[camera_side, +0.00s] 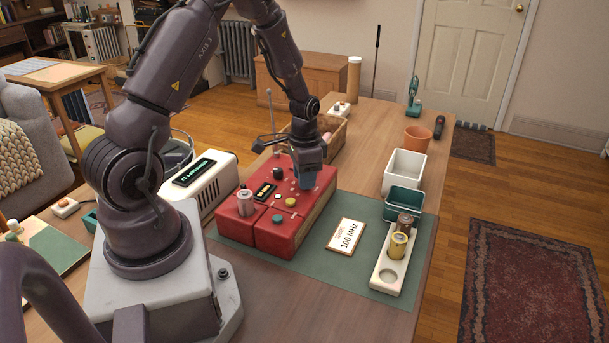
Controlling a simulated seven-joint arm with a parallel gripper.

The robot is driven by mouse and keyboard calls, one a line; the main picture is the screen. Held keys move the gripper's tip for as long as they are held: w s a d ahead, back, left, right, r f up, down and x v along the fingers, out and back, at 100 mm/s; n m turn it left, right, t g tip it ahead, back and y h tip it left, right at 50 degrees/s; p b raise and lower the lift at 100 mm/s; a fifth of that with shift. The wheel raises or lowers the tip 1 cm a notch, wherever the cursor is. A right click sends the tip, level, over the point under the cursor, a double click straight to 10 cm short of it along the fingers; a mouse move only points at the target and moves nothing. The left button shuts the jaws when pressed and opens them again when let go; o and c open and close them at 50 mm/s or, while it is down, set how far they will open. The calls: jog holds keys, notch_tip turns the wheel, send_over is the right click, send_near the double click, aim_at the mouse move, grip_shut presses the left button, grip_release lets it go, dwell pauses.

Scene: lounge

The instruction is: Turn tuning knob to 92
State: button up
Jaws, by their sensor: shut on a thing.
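The red radio-like box (288,237) stands on a green mat on the table, left of the middle. Its top carries a small dark display with orange digits (264,192), too small to read. A dark knob (279,173), a yellow button (291,202) and a green button (278,219) also show on top. My gripper (307,182) points down onto the right part of the top. It is shut on a knob there, taken to be the tuning knob, which the fingers hide. A white card (345,236) reading "100 MHz" lies right of the box.
A white tray (383,277) with two cylinders stands at the right, below a green bin (404,201) and a white bin (404,172). A white device with a green display (208,199) stands close on the left. A thin antenna (271,115) rises near my gripper.

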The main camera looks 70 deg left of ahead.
jog(key=n, duration=0.4)
jog(key=shift+n, duration=1.7)
jog(key=o, duration=0.9)
jog(key=shift+r, duration=0.1)
notch_tip(320, 180, up, 13)
jog(key=shift+f, duration=0.1)
